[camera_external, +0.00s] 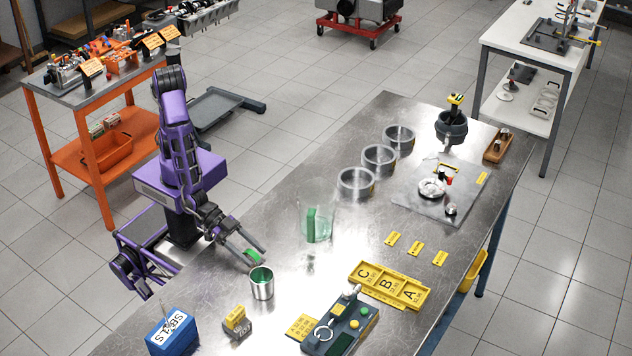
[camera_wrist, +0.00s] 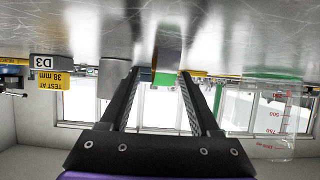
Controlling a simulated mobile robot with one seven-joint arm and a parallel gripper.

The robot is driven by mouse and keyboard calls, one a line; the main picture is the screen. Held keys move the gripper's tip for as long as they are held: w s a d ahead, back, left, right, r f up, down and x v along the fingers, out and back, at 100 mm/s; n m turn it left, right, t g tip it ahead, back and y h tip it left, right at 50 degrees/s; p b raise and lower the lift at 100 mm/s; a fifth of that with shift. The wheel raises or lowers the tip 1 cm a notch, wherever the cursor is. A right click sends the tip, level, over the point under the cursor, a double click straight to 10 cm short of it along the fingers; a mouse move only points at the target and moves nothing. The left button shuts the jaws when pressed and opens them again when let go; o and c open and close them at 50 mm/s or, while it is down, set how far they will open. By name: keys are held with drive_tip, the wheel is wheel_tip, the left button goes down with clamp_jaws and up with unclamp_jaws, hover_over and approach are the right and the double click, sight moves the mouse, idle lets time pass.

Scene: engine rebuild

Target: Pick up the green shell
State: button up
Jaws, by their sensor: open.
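A small green shell (camera_external: 252,256) shows at my gripper (camera_external: 257,258) in the external view, partly hidden by the fingers. In the wrist view, where the table is at the top, the shell (camera_wrist: 167,70) appears between and just beyond the fingertips of my gripper (camera_wrist: 160,75), with a green edge and a tan face. The fingers are open on either side of it. I cannot tell whether either finger touches it. The shell seems to be at the tabletop.
A metal cup (camera_external: 262,287) stands close in front of my gripper. A clear beaker (camera_external: 318,228) with a green strip stands to its right; it also shows in the wrist view (camera_wrist: 268,125). A yellow A-B-C tray (camera_external: 390,286) and several metal rings (camera_external: 357,184) lie farther right.

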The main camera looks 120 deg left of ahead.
clamp_jaws()
idle(0.3)
drive_tip(key=shift+r, duration=0.1)
